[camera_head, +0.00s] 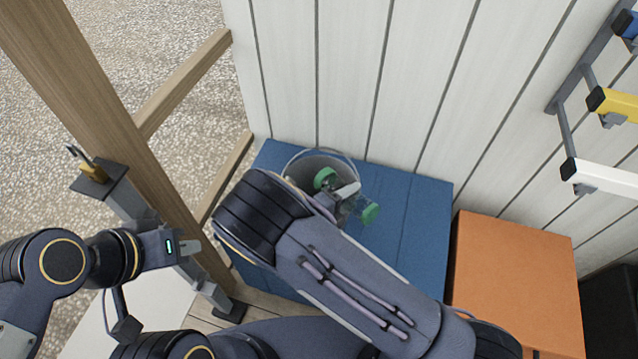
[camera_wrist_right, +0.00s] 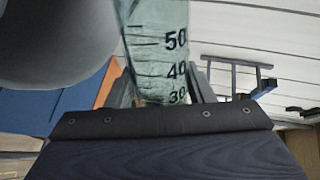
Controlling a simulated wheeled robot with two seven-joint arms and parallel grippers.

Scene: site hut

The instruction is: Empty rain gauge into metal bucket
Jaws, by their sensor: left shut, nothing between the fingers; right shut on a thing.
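The rain gauge is a clear tube with green ends (camera_head: 370,213) and a black scale; the wrist view shows the marks 30, 40 and 50 on its tube (camera_wrist_right: 160,50). My right gripper (camera_head: 345,194) is shut on the tube, with a finger on each side in the wrist view (camera_wrist_right: 163,88). The gauge lies tilted, one green end over or beside the bucket's opening. The grey metal bucket (camera_head: 303,168) stands on the blue surface by the wall, partly hidden by my right arm; it also shows in the wrist view (camera_wrist_right: 50,40). My left gripper (camera_head: 192,248) is shut and empty, left of the bucket.
The blue top (camera_head: 415,225) has free room right of the bucket. An orange box (camera_head: 515,270) stands farther right. A wooden post (camera_head: 110,110) rises near my left arm.

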